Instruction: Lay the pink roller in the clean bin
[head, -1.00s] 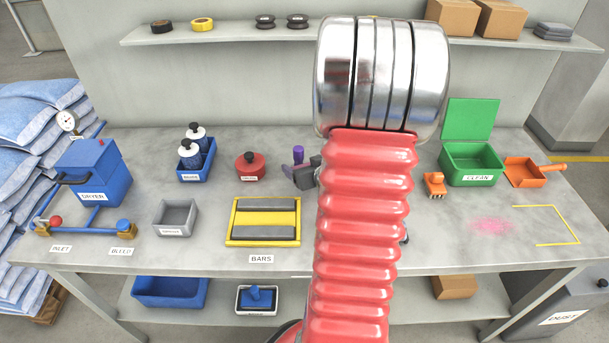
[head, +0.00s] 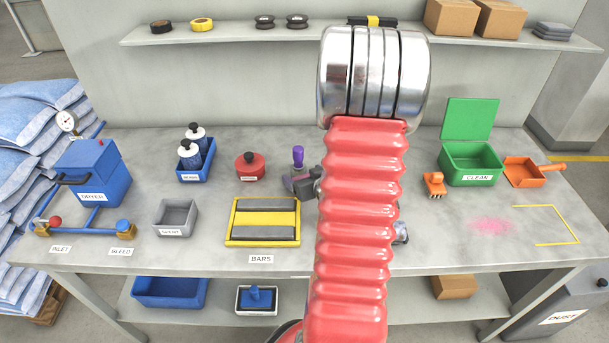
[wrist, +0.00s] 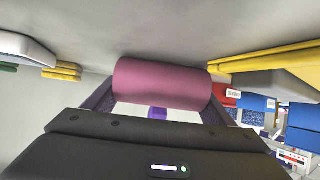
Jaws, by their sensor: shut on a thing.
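The pink roller (wrist: 160,84) lies across the jaws of my gripper (wrist: 158,97) in the wrist view, and the jaws are shut on it. In the head view my red, ribbed arm hides the roller and most of the gripper; only a dark part of the gripper shows left of the arm. The clean bin (head: 472,178) is a green box labelled CLEAN at the right rear of the bench, with its lid standing open. The gripper is left of the bin and apart from it.
A purple-topped thing (head: 298,155) stands just left of my arm. The yellow bars tray (head: 233,222) lies at front left.

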